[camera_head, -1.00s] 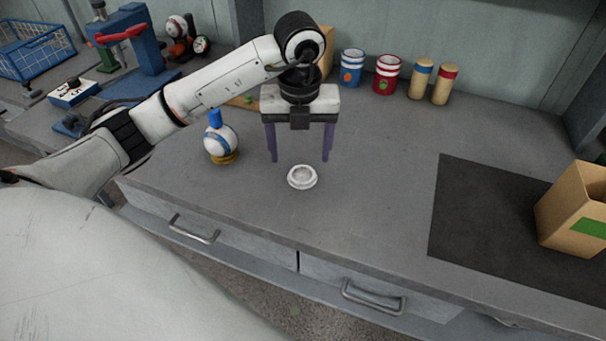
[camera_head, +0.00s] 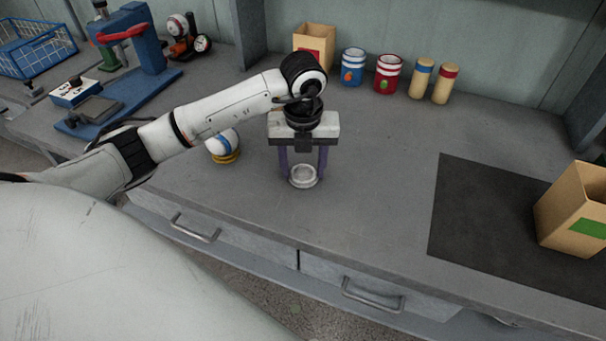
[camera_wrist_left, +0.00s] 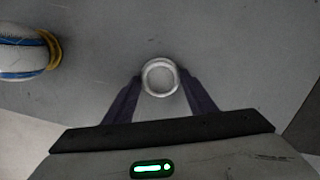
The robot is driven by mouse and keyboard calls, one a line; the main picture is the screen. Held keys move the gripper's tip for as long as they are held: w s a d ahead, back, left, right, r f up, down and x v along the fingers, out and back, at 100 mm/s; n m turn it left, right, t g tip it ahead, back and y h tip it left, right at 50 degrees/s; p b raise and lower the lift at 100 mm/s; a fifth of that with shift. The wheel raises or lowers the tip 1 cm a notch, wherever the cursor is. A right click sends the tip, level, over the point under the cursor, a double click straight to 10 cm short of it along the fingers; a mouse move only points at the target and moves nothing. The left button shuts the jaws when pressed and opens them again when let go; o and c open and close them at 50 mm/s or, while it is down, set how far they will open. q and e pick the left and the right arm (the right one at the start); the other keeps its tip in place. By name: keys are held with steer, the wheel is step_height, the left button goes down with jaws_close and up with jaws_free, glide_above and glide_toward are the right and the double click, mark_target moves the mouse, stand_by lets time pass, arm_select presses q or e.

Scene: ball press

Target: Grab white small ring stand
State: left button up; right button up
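The white small ring stand (camera_head: 303,183) is a low round ring on the grey workbench, near its front edge. My left gripper (camera_head: 303,178) points down over it, with one purple finger on each side. In the left wrist view the ring stand (camera_wrist_left: 160,91) sits between the fingertips of the left gripper (camera_wrist_left: 161,82), which appear to touch its sides. The ring stand looks level and still at the bench top. My right gripper is out of view.
A white and blue ball on a yellow ring (camera_head: 224,148) stands just left, partly behind my arm. A blue press (camera_head: 140,55), cans (camera_head: 353,68), cylinders (camera_head: 421,78) and a box (camera_head: 314,45) stand farther back. A dark mat (camera_head: 480,220) with a cardboard box (camera_head: 572,210) lies right.

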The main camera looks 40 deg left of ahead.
arm_select(q)
steer(key=shift+f, duration=0.1)
steer(key=shift+c, duration=0.9)
